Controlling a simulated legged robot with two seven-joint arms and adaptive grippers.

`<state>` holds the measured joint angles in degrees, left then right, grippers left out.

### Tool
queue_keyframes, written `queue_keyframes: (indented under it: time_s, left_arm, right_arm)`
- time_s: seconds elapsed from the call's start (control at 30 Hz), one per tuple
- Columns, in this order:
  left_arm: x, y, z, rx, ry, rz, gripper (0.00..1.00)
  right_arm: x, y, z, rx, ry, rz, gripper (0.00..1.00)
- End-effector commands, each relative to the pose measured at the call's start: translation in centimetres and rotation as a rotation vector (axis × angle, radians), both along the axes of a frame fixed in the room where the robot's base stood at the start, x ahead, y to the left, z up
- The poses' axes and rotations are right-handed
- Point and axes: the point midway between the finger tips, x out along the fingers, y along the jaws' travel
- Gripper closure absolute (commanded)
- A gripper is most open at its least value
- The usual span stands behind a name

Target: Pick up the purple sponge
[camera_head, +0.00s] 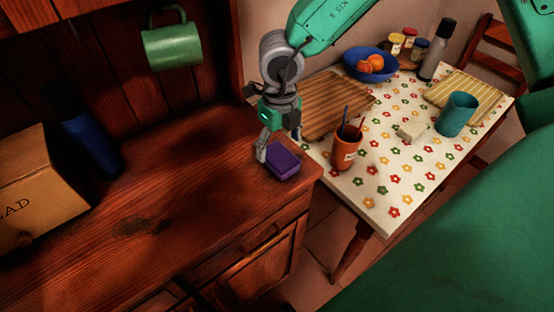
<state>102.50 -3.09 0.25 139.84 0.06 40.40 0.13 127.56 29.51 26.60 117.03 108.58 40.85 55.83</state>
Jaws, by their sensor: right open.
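The purple sponge (285,162) lies flat on the dark wood counter (190,200), near its right front corner. My right gripper (279,146) points down just behind and above the sponge, with its fingers spread apart and nothing held between them. One fingertip is close to the sponge's left end; I cannot tell whether it touches. The other finger is behind the sponge and higher in the picture. My left gripper is not in view.
A bread box (40,185) and a blue bottle (92,145) stand at the counter's left. A green mug (172,45) hangs above. Beyond the counter's right edge, a flowered table (400,185) holds an orange cup (346,150), blue bowl (371,65) and teal cup (457,114).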

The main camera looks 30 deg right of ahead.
Motion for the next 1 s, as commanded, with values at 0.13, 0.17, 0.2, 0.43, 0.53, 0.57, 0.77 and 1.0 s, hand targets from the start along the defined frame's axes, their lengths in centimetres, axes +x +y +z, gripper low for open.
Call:
queue_keyframes:
  time_s: [0.13, 0.17, 0.2, 0.43, 0.53, 0.57, 0.77, 1.0]
  left_arm:
    - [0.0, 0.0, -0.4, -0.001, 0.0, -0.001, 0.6]
    - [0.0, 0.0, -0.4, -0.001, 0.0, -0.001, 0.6]
    - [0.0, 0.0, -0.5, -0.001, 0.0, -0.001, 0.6]
    - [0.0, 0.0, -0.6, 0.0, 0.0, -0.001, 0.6]
    - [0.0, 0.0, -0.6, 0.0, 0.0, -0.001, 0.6]
    - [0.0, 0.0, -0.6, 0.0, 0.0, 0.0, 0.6]
    - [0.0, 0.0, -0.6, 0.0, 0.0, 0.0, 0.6]
    - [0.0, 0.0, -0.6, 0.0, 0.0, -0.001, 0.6]
  right_arm:
    - [0.1, 0.1, -2.5, -0.005, 0.006, 0.002, 0.24]
    - [0.1, 0.1, -2.9, -0.006, 0.006, 0.002, 0.24]
    - [0.2, 0.2, -3.5, -0.004, 0.005, 0.001, 0.24]
    - [0.1, 0.5, -4.5, -0.007, 0.001, 0.003, 0.24]
    - [0.1, 0.4, -4.5, -0.006, 0.002, 0.002, 0.24]
    - [0.1, 0.3, -4.5, -0.005, 0.002, 0.002, 0.24]
    - [0.1, 0.1, -4.6, -0.002, 0.002, 0.001, 0.59]
    - [0.1, 0.1, -4.6, -0.004, 0.003, 0.001, 0.59]
